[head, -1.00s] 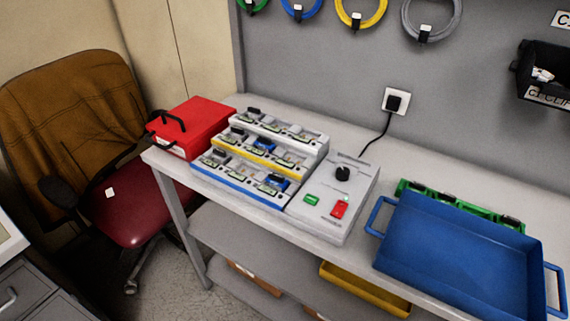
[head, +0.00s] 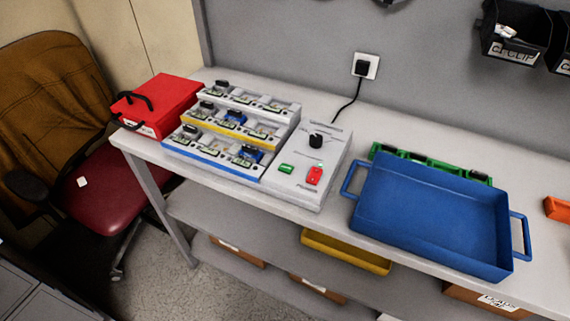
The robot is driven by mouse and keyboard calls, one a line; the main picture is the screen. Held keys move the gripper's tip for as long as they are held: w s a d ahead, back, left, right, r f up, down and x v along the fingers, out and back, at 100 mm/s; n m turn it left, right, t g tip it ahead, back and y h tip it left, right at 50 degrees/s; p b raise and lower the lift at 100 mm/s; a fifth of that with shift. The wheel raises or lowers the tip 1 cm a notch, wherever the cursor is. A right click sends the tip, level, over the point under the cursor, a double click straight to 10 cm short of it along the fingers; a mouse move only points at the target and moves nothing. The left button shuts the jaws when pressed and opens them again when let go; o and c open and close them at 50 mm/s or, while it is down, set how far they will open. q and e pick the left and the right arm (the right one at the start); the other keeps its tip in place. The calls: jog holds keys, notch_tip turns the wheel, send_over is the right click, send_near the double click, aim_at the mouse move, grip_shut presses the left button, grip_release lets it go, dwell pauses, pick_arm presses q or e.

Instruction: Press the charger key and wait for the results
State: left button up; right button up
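The charger (head: 310,172) is a pale grey box on the bench, with a black knob (head: 316,140), a green key (head: 286,169) and a red switch (head: 314,175) on its sloped top. A small green light shows just above the red switch. The stepped rack joined at its left has white, yellow and blue tiers (head: 215,168) holding several small modules. The labels on the panel are too small to read. Neither of my grippers is in the head view.
A red box (head: 158,105) with black handles stands left of the rack. A blue tray (head: 430,215) with side handles lies to the right, in front of a green rack (head: 430,165). A cord runs to the wall socket (head: 365,66). A chair (head: 95,195) stands left of the bench.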

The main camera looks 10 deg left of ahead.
pick_arm(q)
jog(key=shift+c, duration=0.3)
grip_shut()
dwell(1.3)
